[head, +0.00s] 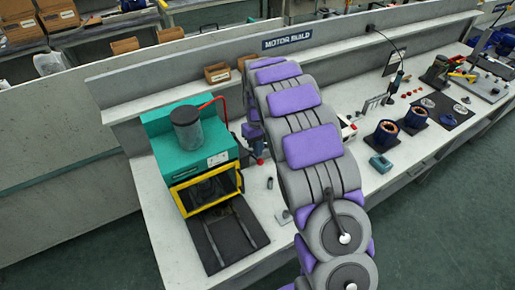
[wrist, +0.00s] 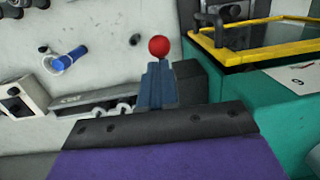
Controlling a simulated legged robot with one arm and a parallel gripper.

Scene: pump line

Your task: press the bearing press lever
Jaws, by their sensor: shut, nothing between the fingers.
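In the wrist view my gripper (wrist: 157,72) is shut and empty, its blue-grey fingers together. A red ball knob (wrist: 159,46), which looks like the lever's end, shows right at the fingertips. I cannot tell whether they touch. A dark block (wrist: 190,86) behind the fingers may be part of the press; my fingers hide the lever's shaft. A small red knob (head: 259,161) shows at the arm's left edge, beside the teal machine.
The teal machine (head: 188,140) with a yellow-framed opening stands close by, also at the right in the wrist view (wrist: 280,98). A blue-and-white cylinder (wrist: 68,58) lies on the bench in the wrist view. Copper-wound parts (head: 386,133) stand right of my arm.

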